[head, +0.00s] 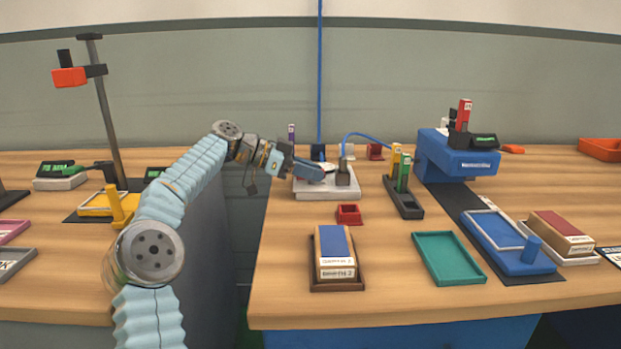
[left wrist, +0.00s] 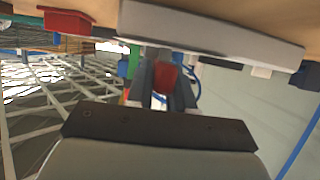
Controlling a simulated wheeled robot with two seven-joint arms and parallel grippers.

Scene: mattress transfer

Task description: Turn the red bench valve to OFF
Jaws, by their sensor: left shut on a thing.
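My left gripper (head: 314,170) reaches in from the left, low over a white bench unit (head: 330,193) with a dark post and a blue hose. In the left wrist view my left gripper (left wrist: 166,90) is shut on a red piece, which looks like the red valve handle (left wrist: 167,78). The white unit (left wrist: 210,32) fills the top of that view, next to the fingers. In the head view the gripper hides the handle, and I cannot read its position or any OFF mark. My right gripper is not in view.
A small red bin (head: 348,214) stands just in front of the white unit. A dark holder (head: 404,203) with coloured upright pieces is to its right. A brown tray (head: 338,283) with a box and an empty green tray (head: 448,258) lie nearer the front edge.

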